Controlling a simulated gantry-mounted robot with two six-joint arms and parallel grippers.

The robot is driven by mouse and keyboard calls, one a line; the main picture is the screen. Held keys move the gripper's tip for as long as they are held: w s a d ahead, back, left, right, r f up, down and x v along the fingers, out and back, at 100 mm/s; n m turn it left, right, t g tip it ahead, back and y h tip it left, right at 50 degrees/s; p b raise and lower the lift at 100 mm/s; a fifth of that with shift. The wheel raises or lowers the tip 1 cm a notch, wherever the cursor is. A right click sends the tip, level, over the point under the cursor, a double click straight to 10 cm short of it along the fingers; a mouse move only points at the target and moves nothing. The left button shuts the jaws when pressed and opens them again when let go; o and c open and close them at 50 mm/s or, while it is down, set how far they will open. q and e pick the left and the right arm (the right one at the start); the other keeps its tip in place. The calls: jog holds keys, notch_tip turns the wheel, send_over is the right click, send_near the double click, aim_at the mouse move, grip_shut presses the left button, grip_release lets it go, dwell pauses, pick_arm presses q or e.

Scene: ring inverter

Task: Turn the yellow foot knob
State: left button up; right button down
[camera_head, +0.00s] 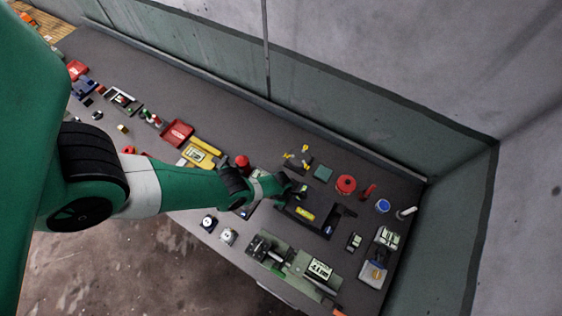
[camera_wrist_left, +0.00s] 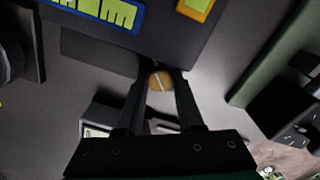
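The yellow foot knob (camera_wrist_left: 160,81) shows in the left wrist view as a small round amber knob with a pale line across it. It sits beside the edge of a dark grey body. My left gripper (camera_wrist_left: 161,77) has its two dark fingers on either side of the knob, with little or no gap visible. I cannot tell whether the fingers press on it. In the head view my left gripper (camera_head: 296,192) is over the right part of the bench, beside a dark device, and it hides the knob there. My right gripper is in neither view.
A blue-rimmed display (camera_wrist_left: 103,11) and a yellow part (camera_wrist_left: 196,7) lie beyond the knob in the wrist view. A green machine (camera_wrist_left: 272,65) stands at right. In the head view, a red valve wheel (camera_head: 346,184) and several parts crowd the bench; walls close its back and right end.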

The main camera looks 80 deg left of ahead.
pick_arm(q)
grip_shut()
jog(key=shift+m, duration=0.4)
jog(key=m, duration=0.5)
jog(key=shift+m+b, duration=0.3)
jog(key=shift+b, duration=0.1)
jog(key=m, duration=0.6)
jog(key=o, duration=0.7)
grip_release()
jog(key=shift+c, duration=0.2)
